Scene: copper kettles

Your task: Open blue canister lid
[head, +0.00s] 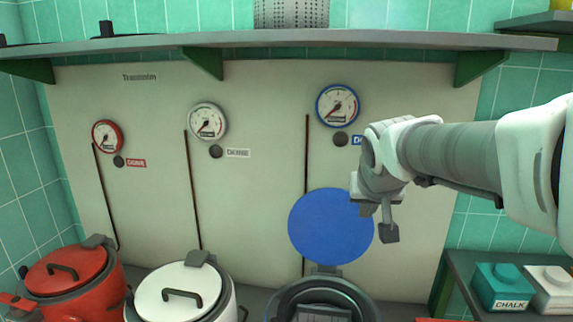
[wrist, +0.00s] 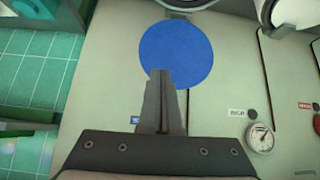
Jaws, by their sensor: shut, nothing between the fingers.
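The blue lid (head: 331,227) stands raised, its round blue face towards me, behind the open mouth of the dark-rimmed canister (head: 285,300) at the bottom of the head view. The blue lid also shows at the top middle of the wrist view (wrist: 176,48). My gripper (head: 389,234) is at the right edge of the lid in the head view. In the wrist view its fingers (wrist: 161,75) are together, empty, and overlap the lid's lower edge. I cannot tell if they touch it. The canister's lower body is out of frame.
A red canister (head: 70,272) and a white canister (head: 182,292) stand left, lids closed. Gauges hang on the pale panel (head: 255,160), including a blue-rimmed one (head: 338,105). A shelf (head: 280,40) runs above. A teal chalk box (head: 502,287) sits at right.

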